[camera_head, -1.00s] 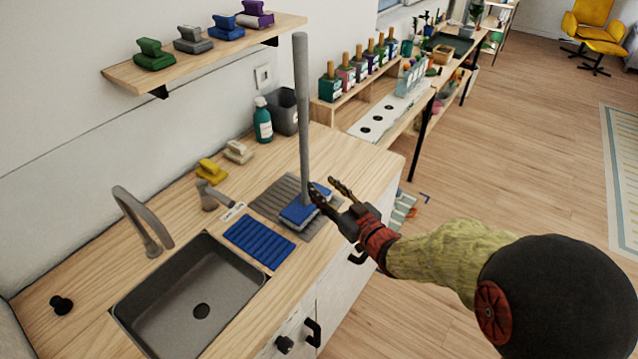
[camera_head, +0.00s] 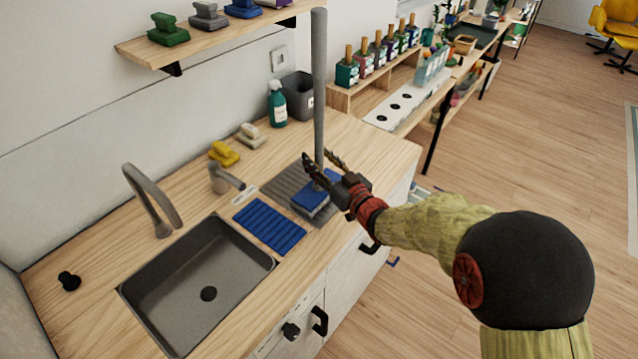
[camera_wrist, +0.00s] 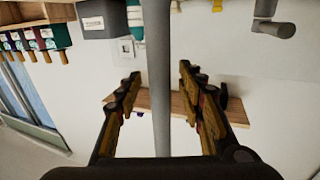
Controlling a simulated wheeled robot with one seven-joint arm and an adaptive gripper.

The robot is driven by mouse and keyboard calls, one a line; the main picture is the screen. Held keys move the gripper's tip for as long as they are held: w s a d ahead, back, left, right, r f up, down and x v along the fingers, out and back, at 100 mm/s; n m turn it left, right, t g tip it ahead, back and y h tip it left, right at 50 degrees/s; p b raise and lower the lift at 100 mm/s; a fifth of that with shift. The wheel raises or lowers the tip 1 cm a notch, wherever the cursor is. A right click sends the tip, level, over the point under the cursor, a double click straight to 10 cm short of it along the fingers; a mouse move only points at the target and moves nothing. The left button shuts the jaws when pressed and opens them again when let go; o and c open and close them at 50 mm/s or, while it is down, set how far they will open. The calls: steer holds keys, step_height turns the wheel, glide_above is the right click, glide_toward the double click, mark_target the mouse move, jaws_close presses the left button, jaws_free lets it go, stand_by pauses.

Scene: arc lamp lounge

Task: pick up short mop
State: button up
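The short mop has a grey upright handle (camera_head: 319,90) and a blue head (camera_head: 311,201). Its head rests on the grey ribbed mat (camera_head: 285,183) on the wooden counter. My gripper (camera_head: 323,160) is low on the handle, just above the head. In the wrist view my gripper (camera_wrist: 158,85) is open, with one finger on each side of the handle (camera_wrist: 159,80). Gaps show between the handle and both fingers there. My gripper hides a part of the lower handle and the head's right side in the head view.
A sink (camera_head: 198,285) with a tap (camera_head: 152,200) lies at the left front. A blue ribbed mat (camera_head: 269,226) lies beside the grey one. A green spray bottle (camera_head: 277,105) and a grey bin (camera_head: 299,96) stand behind. A wall shelf (camera_head: 215,38) hangs above.

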steer(key=shift+c, duration=0.2)
jaws_close()
stand_by(0.3)
stand_by(0.6)
